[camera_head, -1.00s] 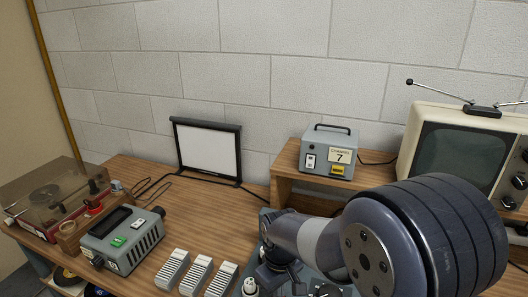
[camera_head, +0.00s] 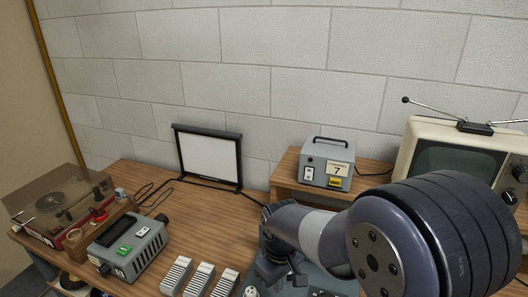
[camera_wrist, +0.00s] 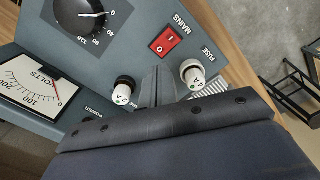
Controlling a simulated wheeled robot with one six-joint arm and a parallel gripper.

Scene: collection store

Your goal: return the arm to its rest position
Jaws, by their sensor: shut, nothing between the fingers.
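My arm reaches in from the right of the head view, its large dark rounded joint in front of the television. My gripper (camera_head: 276,272) is at the lower middle, pointing down over a blue-grey panel unit (camera_head: 325,294). In the wrist view my gripper (camera_wrist: 157,86) has its two fingers together, with nothing visible between them. The fingertips are over or close to the panel (camera_wrist: 140,60), between two white-capped fuse holders (camera_wrist: 122,93) (camera_wrist: 192,73). I cannot tell whether they touch it.
A red mains switch (camera_wrist: 166,41), a dial (camera_wrist: 82,16) and a voltmeter (camera_wrist: 37,84) are near the fingers. A channel box (camera_head: 327,163) stands on a shelf, beside a television (camera_head: 408,148). White ribbed blocks (camera_head: 200,279) and a grey-green box (camera_head: 127,245) lie left.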

